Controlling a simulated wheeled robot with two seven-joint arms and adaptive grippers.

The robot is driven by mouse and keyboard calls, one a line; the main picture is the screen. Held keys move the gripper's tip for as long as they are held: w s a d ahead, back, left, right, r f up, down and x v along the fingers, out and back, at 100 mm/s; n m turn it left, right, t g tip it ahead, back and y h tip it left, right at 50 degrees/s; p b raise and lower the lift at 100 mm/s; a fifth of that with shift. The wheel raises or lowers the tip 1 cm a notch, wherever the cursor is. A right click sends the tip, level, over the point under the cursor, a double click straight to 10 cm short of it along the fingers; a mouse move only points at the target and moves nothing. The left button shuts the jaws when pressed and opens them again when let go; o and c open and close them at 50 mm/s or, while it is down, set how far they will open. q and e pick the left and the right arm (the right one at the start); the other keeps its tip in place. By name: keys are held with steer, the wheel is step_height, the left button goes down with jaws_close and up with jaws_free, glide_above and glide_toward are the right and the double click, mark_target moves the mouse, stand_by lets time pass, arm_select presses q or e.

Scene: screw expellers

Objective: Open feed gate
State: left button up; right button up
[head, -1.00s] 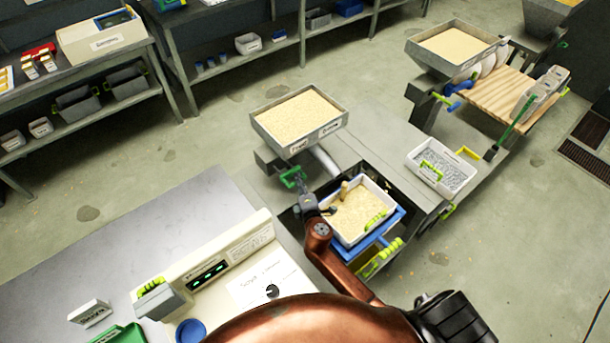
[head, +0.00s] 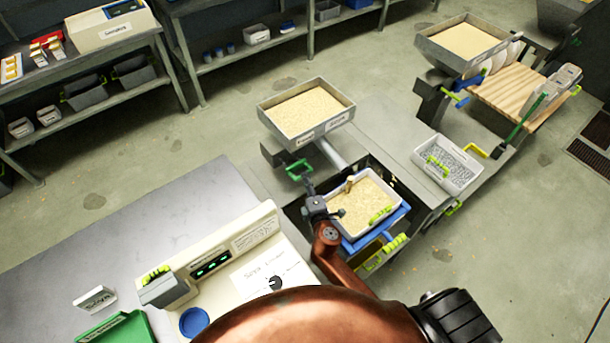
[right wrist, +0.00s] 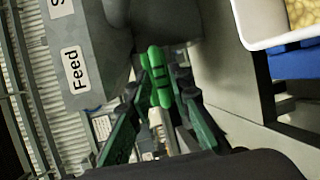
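The feed gate's green handle (head: 298,170) sits under the near hopper (head: 306,112), which is full of pale grain and labelled. In the right wrist view the handle (right wrist: 157,76) lies straight ahead, beside the "Feed" label (right wrist: 74,70). My right gripper (head: 309,187) is just below and in front of the handle. In the wrist view its fingers (right wrist: 160,115) stand apart, with the handle at or between their tips. Contact cannot be made out. My left gripper is out of view.
A white bin of grain (head: 364,206) on a blue tray stands close right of my right gripper. A control box (head: 208,262) is on the near bench. A grey bin of metal pieces (head: 447,164) and a second hopper (head: 464,45) are farther right.

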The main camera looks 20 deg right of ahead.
steer(key=v, duration=0.3)
steer(key=shift+s+r, duration=0.1)
steer(key=shift+s, duration=0.15)
